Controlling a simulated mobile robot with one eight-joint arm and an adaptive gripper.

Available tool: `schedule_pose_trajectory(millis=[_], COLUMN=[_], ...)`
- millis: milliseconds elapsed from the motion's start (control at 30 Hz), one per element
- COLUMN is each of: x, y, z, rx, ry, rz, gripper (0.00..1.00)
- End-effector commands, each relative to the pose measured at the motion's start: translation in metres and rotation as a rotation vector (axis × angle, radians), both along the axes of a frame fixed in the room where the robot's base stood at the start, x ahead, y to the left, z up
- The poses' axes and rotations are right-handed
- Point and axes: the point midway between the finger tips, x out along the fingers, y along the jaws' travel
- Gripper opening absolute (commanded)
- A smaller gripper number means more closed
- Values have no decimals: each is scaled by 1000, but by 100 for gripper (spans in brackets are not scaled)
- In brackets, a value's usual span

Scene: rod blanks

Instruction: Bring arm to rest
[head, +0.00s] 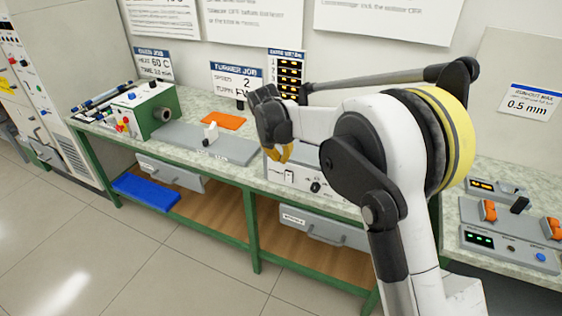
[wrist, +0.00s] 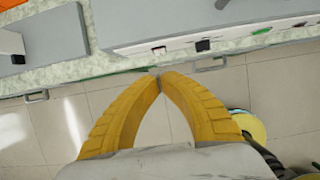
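My gripper (head: 282,152) is at the end of my white and black arm, raised in front of the workbench (head: 232,175). In the wrist view the two yellow fingers of my gripper (wrist: 160,80) meet at their tips, with nothing between them. The arm is bent at the elbow.
A green-ended machine (head: 157,112) and an orange mat (head: 222,120) are on the bench. A grey control box (head: 303,180) is behind my gripper. A blue tray (head: 146,192) lies on the lower shelf. Another control panel (head: 510,243) stands at right. The tiled floor in front is clear.

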Motion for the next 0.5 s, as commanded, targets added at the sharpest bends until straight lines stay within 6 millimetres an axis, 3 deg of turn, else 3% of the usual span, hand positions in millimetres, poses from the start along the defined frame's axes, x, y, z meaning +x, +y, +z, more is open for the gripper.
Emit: schedule_pose_trajectory(millis=[400,500], x=[0,-4], y=[0,-7], z=[0,8], rx=[0,16], ry=[0,-7], rz=[-1,-38], gripper=[0,0])
